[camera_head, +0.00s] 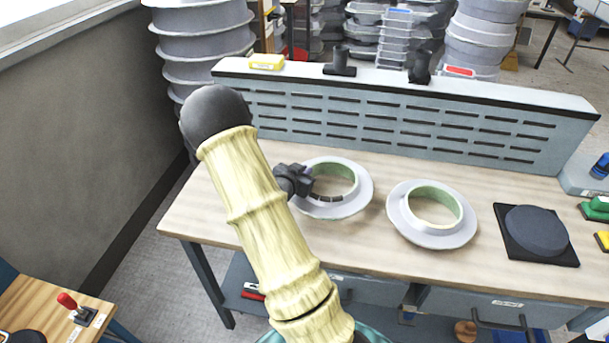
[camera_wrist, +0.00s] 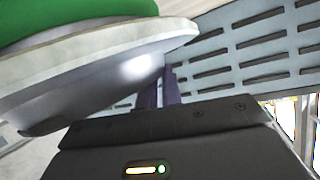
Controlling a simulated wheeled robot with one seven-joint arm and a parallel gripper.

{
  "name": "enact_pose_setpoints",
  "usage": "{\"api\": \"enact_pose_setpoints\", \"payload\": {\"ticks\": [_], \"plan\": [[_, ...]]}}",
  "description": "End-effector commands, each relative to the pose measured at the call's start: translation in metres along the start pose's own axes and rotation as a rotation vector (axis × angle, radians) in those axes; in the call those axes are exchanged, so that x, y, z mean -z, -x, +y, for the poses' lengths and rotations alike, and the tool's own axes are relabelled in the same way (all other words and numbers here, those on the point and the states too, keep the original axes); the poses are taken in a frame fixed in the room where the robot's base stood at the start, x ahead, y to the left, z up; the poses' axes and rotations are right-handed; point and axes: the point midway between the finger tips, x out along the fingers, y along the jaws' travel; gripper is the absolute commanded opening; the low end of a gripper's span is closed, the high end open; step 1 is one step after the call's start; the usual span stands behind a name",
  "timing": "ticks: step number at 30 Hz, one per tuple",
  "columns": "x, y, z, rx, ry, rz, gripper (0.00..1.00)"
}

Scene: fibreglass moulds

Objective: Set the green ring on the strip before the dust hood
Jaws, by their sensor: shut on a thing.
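Two pale grey flanged rings with green inner walls show in the head view. The left ring (camera_head: 352,205) is at my gripper (camera_head: 312,190); the right ring (camera_head: 443,238) lies flat on the bench. My gripper is shut on the left ring at its left side. In the wrist view the held ring (camera_wrist: 100,75) fills the upper left, with bright green above its pale flange, and the dark fingers (camera_wrist: 160,95) meet its edge. I cannot tell whether it is clear of the bench. The slotted dust hood (camera_head: 400,125) stands along the back; a strip of bare wood (camera_head: 400,168) runs before it.
A dark square plate with a round grey disc (camera_head: 537,230) lies right of the rings. A yellow block (camera_head: 267,61), black fittings (camera_head: 340,65) and a red item (camera_head: 460,71) sit on the hood. Green and yellow items (camera_head: 597,208) are at the far right. The bench front (camera_head: 225,235) is bare.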

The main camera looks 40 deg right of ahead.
Motion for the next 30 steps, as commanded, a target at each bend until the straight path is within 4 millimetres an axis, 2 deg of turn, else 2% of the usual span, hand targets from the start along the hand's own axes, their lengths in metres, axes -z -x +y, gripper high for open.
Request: {"api": "enact_pose_setpoints", "payload": {"ticks": [4, 15, 16, 18, 19, 30], "plan": [[-0.012, -0.006, 0.002, 0.000, 0.001, 0.003, 0.00], [-0.016, -0.007, 0.003, 0.001, -0.001, 0.003, 0.00], [-0.016, -0.007, 0.002, 0.000, -0.001, 0.001, 0.13], [-0.016, -0.007, 0.002, 0.000, -0.001, 0.001, 0.27], [-0.016, -0.007, 0.002, 0.000, -0.001, 0.001, 0.29], [-0.012, -0.005, 0.002, 0.000, -0.001, 0.001, 0.29]]}}
